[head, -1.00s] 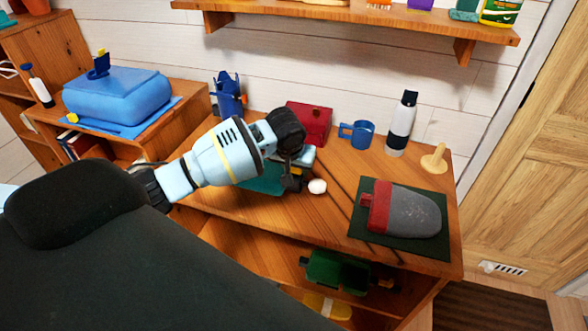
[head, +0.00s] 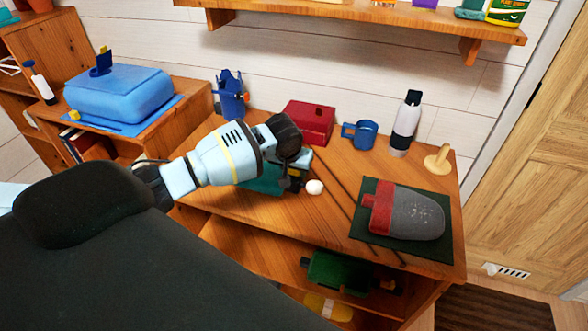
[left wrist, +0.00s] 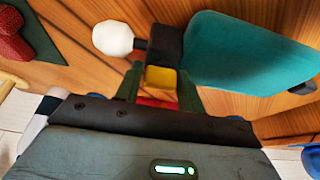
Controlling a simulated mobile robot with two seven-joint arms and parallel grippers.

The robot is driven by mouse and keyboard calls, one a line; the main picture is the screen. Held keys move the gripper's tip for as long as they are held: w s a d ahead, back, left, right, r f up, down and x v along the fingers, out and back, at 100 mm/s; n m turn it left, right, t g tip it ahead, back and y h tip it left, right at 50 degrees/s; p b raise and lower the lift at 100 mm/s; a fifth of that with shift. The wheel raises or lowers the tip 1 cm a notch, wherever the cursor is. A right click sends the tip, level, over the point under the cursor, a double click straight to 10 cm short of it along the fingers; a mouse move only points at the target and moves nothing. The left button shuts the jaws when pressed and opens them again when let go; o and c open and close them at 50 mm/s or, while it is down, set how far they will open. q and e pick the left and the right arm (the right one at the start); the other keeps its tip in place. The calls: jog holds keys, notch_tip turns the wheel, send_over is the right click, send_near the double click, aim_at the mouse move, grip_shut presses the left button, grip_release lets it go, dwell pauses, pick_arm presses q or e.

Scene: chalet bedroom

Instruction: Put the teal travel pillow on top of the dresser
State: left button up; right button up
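The teal travel pillow (head: 262,181) lies at the left part of the wooden dresser top (head: 300,215), partly hidden by my left gripper. In the left wrist view the pillow (left wrist: 255,55) shows a dark end block with a yellow tab. My left gripper (head: 293,172) is over this end. Its two fingers (left wrist: 162,82) stand on both sides of the tab and appear to press on it. I cannot tell whether any gap is under the pillow. My right gripper is not in view.
A white round object (head: 314,187) is beside the gripper. A red box (head: 308,122), blue mug (head: 360,134), white bottle (head: 405,125) and wooden stand (head: 438,160) line the back. A grey-red pillow (head: 408,212) lies on a dark green mat (head: 364,232) at right. A shelf (head: 400,22) hangs above.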

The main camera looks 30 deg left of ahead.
pick_arm(q)
jog(key=o, duration=0.4)
jog(key=p+v, duration=0.1)
jog(key=v, duration=1.1)
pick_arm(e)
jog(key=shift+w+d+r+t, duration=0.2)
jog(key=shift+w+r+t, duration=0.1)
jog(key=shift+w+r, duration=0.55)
